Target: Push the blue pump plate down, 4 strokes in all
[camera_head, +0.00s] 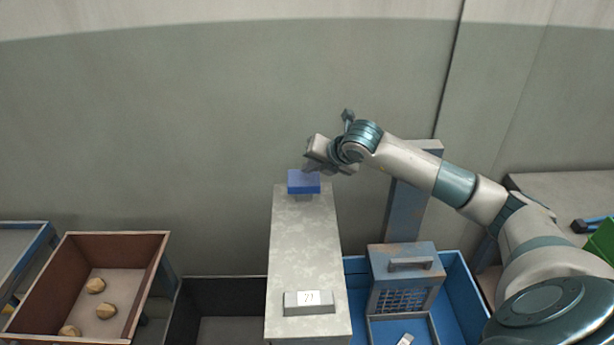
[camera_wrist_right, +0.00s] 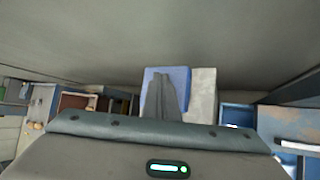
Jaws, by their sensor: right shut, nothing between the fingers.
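The blue pump plate (camera_head: 304,182) is at the far end of the long grey bench (camera_head: 303,240) in the head view. It also shows in the right wrist view (camera_wrist_right: 180,76), partly hidden behind my fingers. My right gripper (camera_head: 309,168) is shut and empty, at the plate's upper right edge in the head view. In the right wrist view its closed fingers (camera_wrist_right: 161,98) overlap the plate. I cannot tell whether they touch it. My left gripper is not in view.
A small block with a number label (camera_head: 308,302) sits at the bench's near end. A brown bin (camera_head: 150,262) with several round lumps stands left. A blue bin (camera_head: 462,290) with a handled, grilled box (camera_head: 405,270) is right. The wall is behind.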

